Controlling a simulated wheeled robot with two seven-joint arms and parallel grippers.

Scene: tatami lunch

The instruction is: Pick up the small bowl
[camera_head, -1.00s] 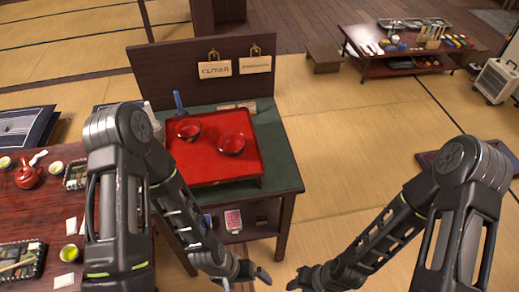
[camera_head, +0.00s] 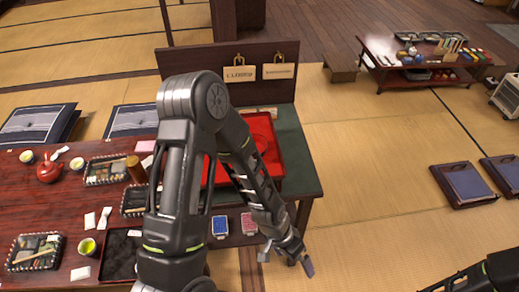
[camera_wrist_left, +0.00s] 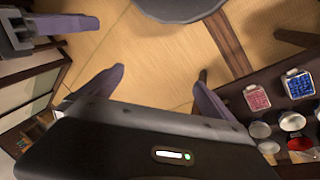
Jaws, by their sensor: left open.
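The red tray (camera_head: 264,125) lies on the green-topped table, largely behind my left arm. Only part of a red bowl's rim (camera_head: 262,143) seems to show on it; the rest of the bowls there is hidden. My left gripper (camera_head: 287,259) is open and empty, low in front of the table. Its two purple-grey fingers are spread apart in the left wrist view (camera_wrist_left: 152,90), with tatami behind them. A gripper of mine, seemingly the right (camera_wrist_left: 55,25), shows one finger at the wrist view's upper left. Several small round cups or bowls (camera_wrist_left: 292,121) stand at its lower right.
Blue (camera_head: 220,226) and pink (camera_head: 248,223) card packs sit under the table top. Signs hang on the back panel (camera_head: 228,58).

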